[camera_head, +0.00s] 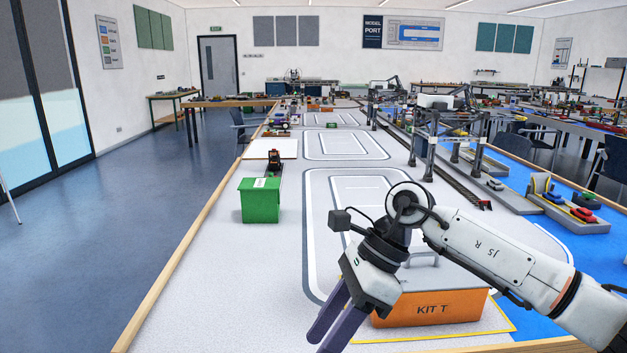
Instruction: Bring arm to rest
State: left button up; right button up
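My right arm comes in from the right edge, and its gripper (330,324) points down and to the left over the front of the table. Its two dark purple fingers stand apart with nothing seen between them, and their tips reach near the bottom edge. My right forearm and wrist hide part of the lid. My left gripper is not in view.
A green box (260,203) stands at the left of the table, with a small dark model (274,162) behind it. A gantry crane model (446,135) stands at the right. Toy cars (583,214) sit on a grey quay beside blue water. The table's left front is clear.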

jog(key=s+a+r+m+t+y, duration=0.1)
jog(key=s+a+r+m+y, duration=0.15)
jog(key=a+m+y, duration=0.4)
jog(key=s+a+r+m+y, duration=0.1)
jog(key=s+a+m+y, duration=0.35)
jog(key=a+y, duration=0.25)
jog(key=w+d+f+m+t+h, duration=0.1)
jog(key=w+d+f+m+t, duration=0.2)
jog(key=m+t, duration=0.5)
jog(key=w+d+f+m+t+h, duration=0.1)
jog(key=w+d+m+t, duration=0.4)
jog(key=m, duration=0.6)
jog(key=s+d+f+m+t+h, duration=0.35)
jog(key=d+f+m+h, duration=0.65)
jog(key=f+m, duration=0.45)
jog(key=s+d+f+m+g+h, duration=0.2)
jog(key=s+d+f+m+g, duration=0.1)
jog(key=s+f, duration=0.5)
jog(key=s+d+f+m+g+h, duration=0.3)
jog(key=s+d+f+m, duration=0.2)
jog(key=s+f, duration=0.4)
jog(key=shift+s+d+f, duration=0.25)
jog(key=shift+d+f, duration=0.2)
jog(key=shift+d, duration=0.4)
jog(key=shift+g, duration=0.25)
jog(key=shift+c, duration=0.2)
